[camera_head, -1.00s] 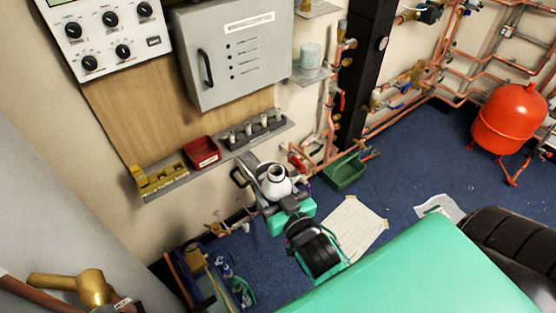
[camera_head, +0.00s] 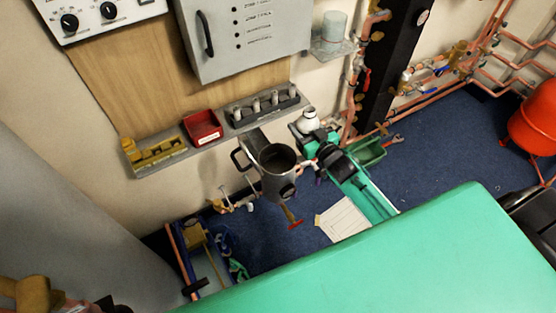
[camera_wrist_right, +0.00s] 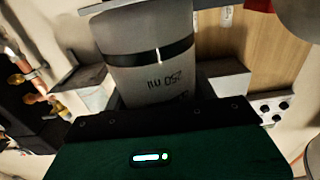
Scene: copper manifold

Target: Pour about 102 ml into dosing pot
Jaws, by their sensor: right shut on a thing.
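A light bottle with a round white neck (camera_head: 309,121) is in my right gripper (camera_head: 322,143), upright or nearly so. In the right wrist view its pale body (camera_wrist_right: 145,65) has a black band and an upside-down "250 ml" mark. The gripper is shut on it; the fingertips are mostly hidden. A grey pot with a side handle (camera_head: 265,178), seemingly the dosing pot, stands open-topped to the left of and in front of the bottle. The two look apart. The liquid levels cannot be read. My left gripper is not in view.
A wall shelf holds a yellow rack (camera_head: 158,152), a red tray (camera_head: 203,127) and several small grey fittings. A clear cup (camera_head: 333,28) stands on a higher bracket. A green tray (camera_head: 368,152) and a paper sheet (camera_head: 342,219) lie on the blue floor. Copper pipes run along the wall.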

